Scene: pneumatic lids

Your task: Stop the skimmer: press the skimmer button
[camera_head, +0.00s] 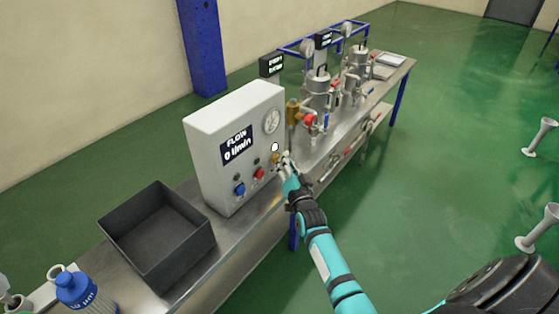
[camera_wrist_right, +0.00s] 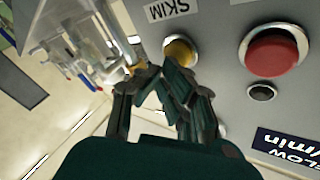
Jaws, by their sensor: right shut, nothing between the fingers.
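The grey-white control box (camera_head: 215,135) stands on the steel bench. Its yellow button (camera_head: 276,158) is at the right end of a row with a red button (camera_head: 259,173) and a blue button (camera_head: 239,189). In the right wrist view the yellow button (camera_wrist_right: 181,50) sits beside a label reading SKIM (camera_wrist_right: 168,9). My right gripper (camera_head: 285,160) is shut and empty, its fingertips (camera_wrist_right: 160,74) right at the yellow button and partly covering it. I cannot tell whether they touch. My left gripper is not in view.
The box's display (camera_head: 237,146) reads FLOW 0 l/min, with a round gauge (camera_head: 272,121) beside it. A dark open bin (camera_head: 185,255) and a blue-capped bottle (camera_head: 78,287) stand left. Metal vessels (camera_head: 318,88) and valves stand behind the box. Green floor to the right is mostly clear.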

